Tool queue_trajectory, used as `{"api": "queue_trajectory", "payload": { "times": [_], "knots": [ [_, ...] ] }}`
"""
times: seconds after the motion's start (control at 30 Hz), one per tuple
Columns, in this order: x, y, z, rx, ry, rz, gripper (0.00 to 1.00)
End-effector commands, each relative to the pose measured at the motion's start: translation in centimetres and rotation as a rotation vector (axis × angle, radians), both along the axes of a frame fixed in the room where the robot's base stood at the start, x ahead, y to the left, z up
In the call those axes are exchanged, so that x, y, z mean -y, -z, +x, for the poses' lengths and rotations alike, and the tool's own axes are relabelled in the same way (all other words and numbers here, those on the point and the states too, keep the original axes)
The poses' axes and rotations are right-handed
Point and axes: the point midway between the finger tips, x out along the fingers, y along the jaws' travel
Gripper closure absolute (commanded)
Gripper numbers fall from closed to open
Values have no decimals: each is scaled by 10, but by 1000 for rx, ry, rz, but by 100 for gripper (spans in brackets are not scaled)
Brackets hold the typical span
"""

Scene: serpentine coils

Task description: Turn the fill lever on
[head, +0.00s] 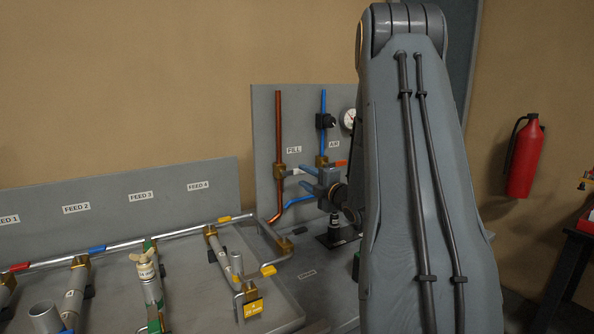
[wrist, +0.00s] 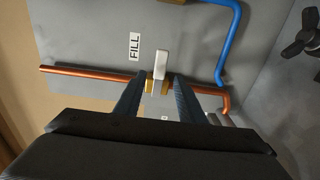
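The fill lever (wrist: 161,62) is a pale grey handle on a brass valve on the copper pipe (wrist: 85,75), beside the FILL label (wrist: 134,46) in the wrist view. It lies crosswise to the pipe. In the head view the lever (head: 292,171) shows small below the FILL label (head: 294,150), pointing right from the brass valve (head: 280,172). My gripper (wrist: 161,78) is open, with one dark blue finger on each side of the lever and narrow gaps showing. In the head view my gripper (head: 308,180) is right of the valve, partly hiding the panel.
The blue air pipe (head: 323,112), its red-orange lever (head: 341,163) and a gauge (head: 349,119) are close by on the panel. A bench of feed pipes (head: 150,285) stands at left. A fire extinguisher (head: 524,158) hangs at right. My arm hides the panel's right part.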

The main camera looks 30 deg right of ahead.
Motion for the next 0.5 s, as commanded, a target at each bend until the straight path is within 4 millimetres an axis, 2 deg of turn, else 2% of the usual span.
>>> {"api": "queue_trajectory", "payload": {
  "times": [0.2,0.5],
  "knots": [
    [22,-2,22,-1,29,1,64],
    [25,-1,55,0,32,2,64]
  ]
}}
